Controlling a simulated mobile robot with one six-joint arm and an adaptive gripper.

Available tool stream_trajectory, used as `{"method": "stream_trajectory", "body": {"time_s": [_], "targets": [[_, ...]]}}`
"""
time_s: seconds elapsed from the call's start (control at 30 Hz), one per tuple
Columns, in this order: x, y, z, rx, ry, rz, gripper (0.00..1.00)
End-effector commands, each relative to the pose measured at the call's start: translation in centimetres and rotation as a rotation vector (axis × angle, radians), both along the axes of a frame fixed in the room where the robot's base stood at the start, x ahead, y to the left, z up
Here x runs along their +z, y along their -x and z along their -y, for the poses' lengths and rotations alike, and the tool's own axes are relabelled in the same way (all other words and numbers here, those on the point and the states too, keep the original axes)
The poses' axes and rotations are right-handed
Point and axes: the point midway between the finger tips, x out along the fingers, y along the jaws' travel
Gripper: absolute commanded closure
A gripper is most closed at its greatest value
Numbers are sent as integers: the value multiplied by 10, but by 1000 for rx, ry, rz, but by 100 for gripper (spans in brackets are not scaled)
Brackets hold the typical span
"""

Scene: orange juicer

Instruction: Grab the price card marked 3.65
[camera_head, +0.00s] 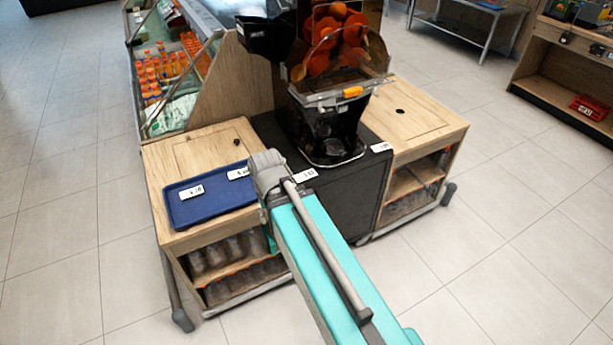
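Several small white price cards show in the head view, and their print is too small to read surely, so I cannot tell which is marked 3.65. One card (191,192) lies on the left part of the blue tray (212,207). A second card (238,173) is at the tray's right side, close to my arm's end. A third card (305,175) is on the black cabinet's front edge, just right of my arm's end. A fourth card (381,147) is farther right on that cabinet. My gripper (266,166) is at the grey arm end; its fingers cannot be made out.
The orange juicer (335,105) stands on the black cabinet (362,195), behind and right of my arm. Wooden counters flank it, the left one (195,152) bearing the tray. A chilled display (175,75) is behind left. The tiled floor at left is clear.

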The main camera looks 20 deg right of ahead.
Motion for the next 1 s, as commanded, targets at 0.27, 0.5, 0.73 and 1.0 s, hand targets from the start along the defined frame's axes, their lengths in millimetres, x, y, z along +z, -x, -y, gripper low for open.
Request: {"method": "stream_trajectory", "body": {"time_s": [0.27, 0.5, 0.73, 1.0], "targets": [[0, 0, 0, 1, 1, 0, 28], [-13, -12, 4, 69, 46, -3, 0], [-45, -44, 22, 273, 188, -29, 0], [-83, -98, 50, 615, 428, -134, 0]]}}
